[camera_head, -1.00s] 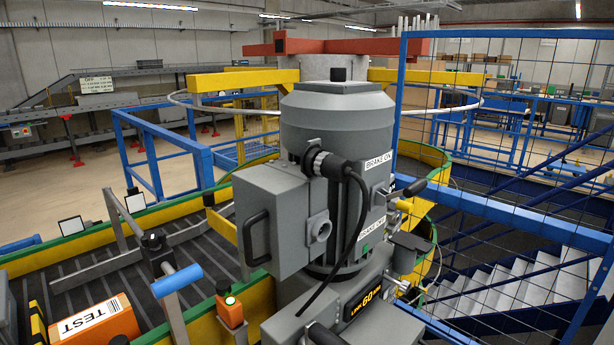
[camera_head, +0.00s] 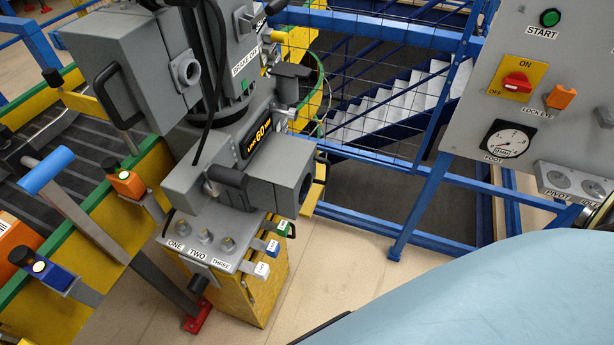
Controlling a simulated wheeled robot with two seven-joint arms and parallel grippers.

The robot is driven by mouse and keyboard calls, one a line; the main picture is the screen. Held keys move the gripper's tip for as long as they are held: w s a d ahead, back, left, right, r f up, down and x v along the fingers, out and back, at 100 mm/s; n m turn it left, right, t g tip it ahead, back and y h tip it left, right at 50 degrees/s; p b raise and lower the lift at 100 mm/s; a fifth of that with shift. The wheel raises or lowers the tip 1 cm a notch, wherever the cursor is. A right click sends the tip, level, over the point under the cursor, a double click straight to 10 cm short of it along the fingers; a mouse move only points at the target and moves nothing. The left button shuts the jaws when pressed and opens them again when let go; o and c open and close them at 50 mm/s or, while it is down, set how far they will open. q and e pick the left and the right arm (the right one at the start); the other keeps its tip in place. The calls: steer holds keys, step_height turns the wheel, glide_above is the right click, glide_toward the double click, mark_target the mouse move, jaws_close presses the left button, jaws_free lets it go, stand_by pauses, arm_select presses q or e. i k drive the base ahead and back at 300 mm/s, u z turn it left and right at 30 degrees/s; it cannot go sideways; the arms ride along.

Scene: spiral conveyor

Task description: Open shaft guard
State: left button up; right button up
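The grey drive unit (camera_head: 230,140) stands left of centre, with a "LINE 60" display (camera_head: 258,139). A grey box (camera_head: 125,70) on its left side has a black handle (camera_head: 116,97). A lower grey housing (camera_head: 250,180) has a black grip (camera_head: 226,176) at its front and a dark round opening at its right end. No part is labelled as the shaft guard, so I cannot tell for certain which one it is. Neither of my grippers shows in view.
A shelf labelled ONE, TWO, THREE (camera_head: 211,246) sits below the drive. A control panel (camera_head: 555,90) with a red switch (camera_head: 517,83) and gauge (camera_head: 508,144) stands at right. Blue railing (camera_head: 400,215) and mesh border the stairs (camera_head: 395,105). A blue-handled lever (camera_head: 48,170) is at left.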

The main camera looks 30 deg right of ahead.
mark_target(289, 162)
steer(key=k, duration=0.45)
steer(key=z, duration=0.7)
steer(key=i, duration=0.9)
steer(key=u, duration=0.7)
